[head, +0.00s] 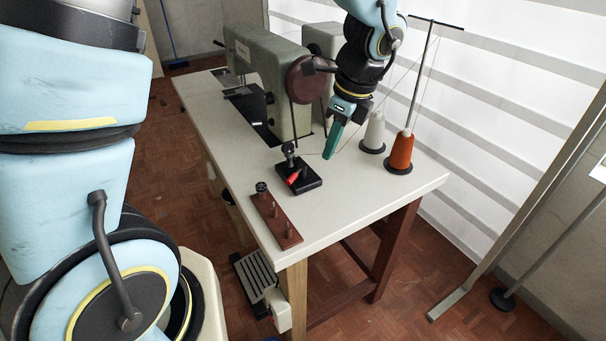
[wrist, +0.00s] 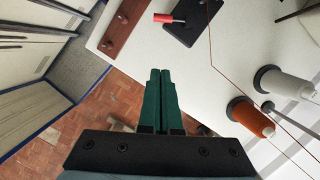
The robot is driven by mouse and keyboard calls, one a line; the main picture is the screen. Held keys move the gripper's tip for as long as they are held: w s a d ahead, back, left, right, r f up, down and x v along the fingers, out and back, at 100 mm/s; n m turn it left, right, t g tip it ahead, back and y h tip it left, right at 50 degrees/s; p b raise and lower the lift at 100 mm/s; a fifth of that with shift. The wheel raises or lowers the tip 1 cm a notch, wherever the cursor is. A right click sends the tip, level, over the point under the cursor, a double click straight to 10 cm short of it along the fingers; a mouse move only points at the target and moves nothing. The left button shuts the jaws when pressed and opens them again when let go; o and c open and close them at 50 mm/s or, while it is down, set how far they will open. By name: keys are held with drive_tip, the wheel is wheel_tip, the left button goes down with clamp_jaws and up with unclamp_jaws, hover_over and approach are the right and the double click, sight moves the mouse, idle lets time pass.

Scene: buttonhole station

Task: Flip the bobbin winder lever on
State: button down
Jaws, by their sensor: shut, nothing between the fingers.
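The bobbin winder (head: 298,178) is a small black base on the white table, with a dark upright post and a red lever (head: 294,178). In the wrist view the red lever (wrist: 168,18) lies over the black base (wrist: 196,24) at the top of the picture. My gripper (head: 329,156) has green fingers, pointing down over the table to the right of the winder, apart from the lever. In the wrist view the green fingers (wrist: 160,72) are together with nothing between them.
A green sewing machine (head: 265,75) with a brown handwheel stands behind the winder. An orange thread cone (head: 401,152) and a white cone (head: 374,132) stand to the right by a thread stand. A brown peg board (head: 276,218) lies near the table's front edge. A thin thread crosses near my gripper.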

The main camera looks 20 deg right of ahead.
sight(296, 175)
drive_tip(key=x, duration=0.9)
drive_tip(key=shift+a+f+p, duration=0.1)
drive_tip(key=shift+p, duration=0.3)
drive_tip(key=shift+w+a+f+p, duration=0.15)
drive_tip(key=shift+w+a+p, duration=0.2)
drive_tip(key=shift+w+a, duration=0.25)
drive_tip(key=shift+w+a+f+p, duration=0.2)
drive_tip(key=shift+w+a+p, duration=0.1)
drive_tip(key=shift+w+a, duration=0.25)
drive_tip(key=shift+w+a+f, duration=0.15)
drive_tip(key=shift+w+a, duration=0.05)
drive_tip(key=shift+w, duration=0.25)
